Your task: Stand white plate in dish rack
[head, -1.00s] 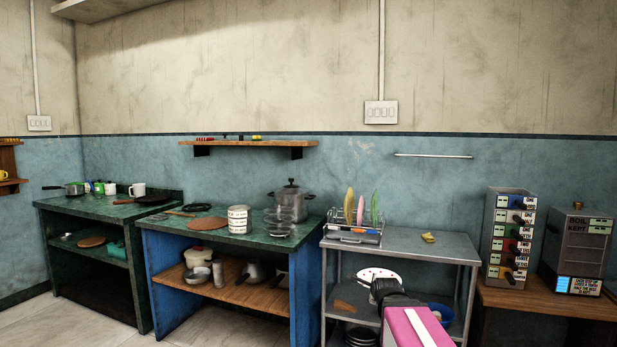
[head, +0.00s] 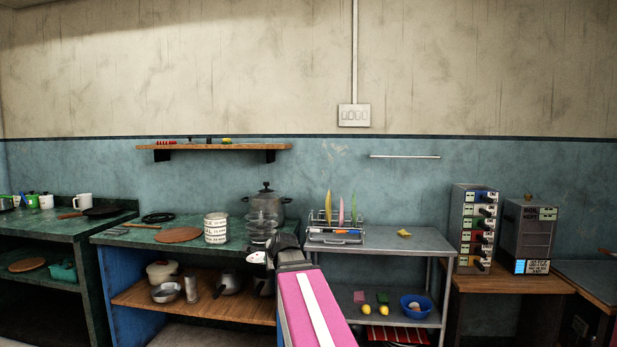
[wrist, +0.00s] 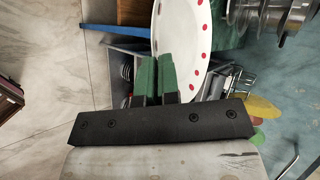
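The white plate (wrist: 184,32) with red dots is between the green-padded fingers of my gripper (wrist: 156,78), which is shut on its near edge. In the head view only a small white piece of the plate (head: 256,257) shows, in front of the green counter; my gripper (head: 270,248) and arm hide part of it. The dish rack (head: 336,236) stands on the steel table, to the right of my gripper and apart from the plate. It holds yellow, pink and green plates upright. In the wrist view, part of the rack (wrist: 242,84) shows right of the held plate.
Below are a blue bowl (head: 416,306) and small items.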

